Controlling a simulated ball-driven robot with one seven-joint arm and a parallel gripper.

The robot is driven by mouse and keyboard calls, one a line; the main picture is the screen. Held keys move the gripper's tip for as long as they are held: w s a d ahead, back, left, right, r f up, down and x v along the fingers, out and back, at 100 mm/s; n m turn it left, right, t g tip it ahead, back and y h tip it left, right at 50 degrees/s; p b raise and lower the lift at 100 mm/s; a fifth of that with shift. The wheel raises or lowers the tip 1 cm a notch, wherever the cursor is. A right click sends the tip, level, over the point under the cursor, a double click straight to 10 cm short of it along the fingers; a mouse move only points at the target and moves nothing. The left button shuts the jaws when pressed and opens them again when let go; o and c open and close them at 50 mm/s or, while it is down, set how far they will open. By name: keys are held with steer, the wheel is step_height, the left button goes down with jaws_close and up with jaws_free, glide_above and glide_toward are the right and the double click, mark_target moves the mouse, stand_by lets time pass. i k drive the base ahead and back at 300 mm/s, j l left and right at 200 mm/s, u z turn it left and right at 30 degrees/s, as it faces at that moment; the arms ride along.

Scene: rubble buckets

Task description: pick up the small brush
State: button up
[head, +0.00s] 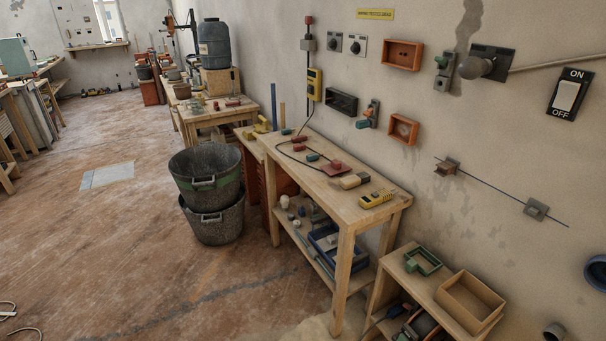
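I cannot pick out a small brush with certainty. A small pale tan block-shaped item (353,180), which may be a brush, lies on the near wooden workbench (345,207), between a flat red piece and a yellow handheld device (377,199). Several small items lie on the bench's lower shelf, too small to tell apart. My gripper is not in view.
Stacked dark rubble buckets (206,175) stand on the floor left of the bench. A low wooden stand at the right holds a green tray (423,261) and an open wooden box (469,301). Wall fittings hang above. The floor at left is mostly clear.

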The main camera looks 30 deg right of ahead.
mark_target(354, 181)
steer(key=i+j+z, duration=0.25)
steer(key=i, duration=0.25)
steer(key=i+j+z, duration=0.2)
steer(key=i+j, duration=0.2)
